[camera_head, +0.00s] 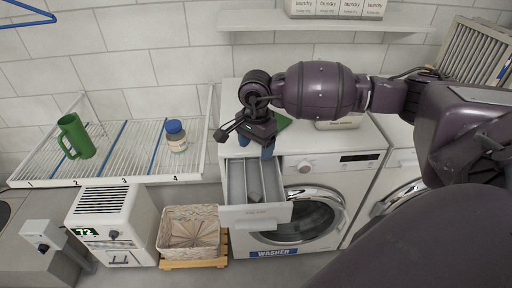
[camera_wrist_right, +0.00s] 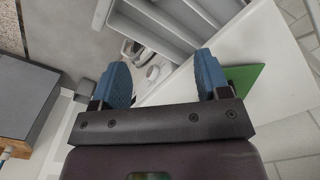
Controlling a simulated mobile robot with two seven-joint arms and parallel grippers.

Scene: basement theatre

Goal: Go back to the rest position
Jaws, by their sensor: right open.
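My right gripper (camera_head: 256,146) hangs over the front left of the washer (camera_head: 310,205), its blue fingers pointing down. In the right wrist view its two blue fingertips (camera_wrist_right: 166,80) stand wide apart with nothing between them. The washer's detergent drawer (camera_head: 262,215) is pulled out just below and in front of the gripper; its compartments show in the wrist view (camera_wrist_right: 165,28). A flat green thing (camera_head: 284,121) lies on the washer top, partly hidden by my arm; it also shows beside the right finger in the wrist view (camera_wrist_right: 243,78). My left gripper is not in view.
A wire rack (camera_head: 105,150) on the left holds a green mug (camera_head: 75,137) and a blue-lidded jar (camera_head: 176,137). Below stand a white heater-like box (camera_head: 110,225) and a wicker basket (camera_head: 190,232). A wall shelf (camera_head: 320,20) with laundry boxes is behind my arm.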

